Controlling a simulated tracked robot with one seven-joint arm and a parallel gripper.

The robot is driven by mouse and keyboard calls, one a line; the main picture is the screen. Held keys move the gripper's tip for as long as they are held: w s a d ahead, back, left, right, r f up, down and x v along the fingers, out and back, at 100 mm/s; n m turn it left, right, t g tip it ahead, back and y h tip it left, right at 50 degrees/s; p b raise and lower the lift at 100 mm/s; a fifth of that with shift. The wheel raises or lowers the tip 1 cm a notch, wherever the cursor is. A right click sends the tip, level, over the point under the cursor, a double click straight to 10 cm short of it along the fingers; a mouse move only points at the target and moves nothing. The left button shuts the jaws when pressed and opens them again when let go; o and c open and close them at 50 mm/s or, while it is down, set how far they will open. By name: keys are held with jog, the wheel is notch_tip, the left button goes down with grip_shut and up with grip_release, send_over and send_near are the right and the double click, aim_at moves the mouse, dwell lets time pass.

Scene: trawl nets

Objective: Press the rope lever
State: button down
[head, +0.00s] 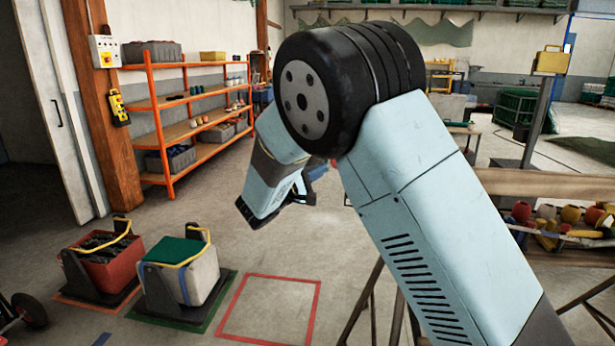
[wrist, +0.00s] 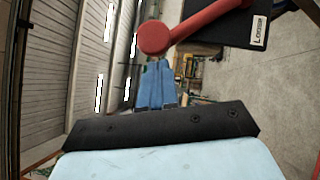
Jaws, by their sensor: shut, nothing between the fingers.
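A red lever (wrist: 195,24) with a round red knob (wrist: 154,37) shows at the top of the wrist view. It runs up and right from the knob, in front of a dark panel (wrist: 215,30) with a white label (wrist: 259,31) whose text I cannot read fully. My gripper (wrist: 154,65), with blue fingers, is shut and empty. Its fingertips are just below the knob in the picture; I cannot tell whether they touch it. In the head view my own arm hides the lever, and my fingers are mostly hidden.
An orange shelf rack (head: 190,125) stands at the back left. A red crate (head: 105,262) and a pale crate (head: 188,275) with a green top sit on the floor. An empty red floor outline (head: 268,308) lies beside them. A wooden beam (head: 560,184) is at the right.

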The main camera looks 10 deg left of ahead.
jog(key=shift+d+r, duration=0.1)
jog(key=shift+d, duration=0.25)
jog(key=shift+d+r+m+g+y, duration=1.2)
jog(key=shift+d+r+m+g, duration=0.7)
jog(key=shift+d+r+m, duration=2.15)
jog(key=d+f+m+g+y, duration=0.1)
jog(key=d+y, duration=0.1)
jog(key=d, duration=0.5)
jog(key=w+d+f+m+g+y, duration=0.1)
jog(key=d+y, duration=0.1)
jog(key=d, duration=0.5)
jog(key=shift+w+f+y, duration=0.15)
jog(key=shift+f+y, duration=0.15)
jog(key=shift+f, duration=0.1)
jog(key=shift+d+f, duration=0.1)
jog(key=shift+d, duration=0.1)
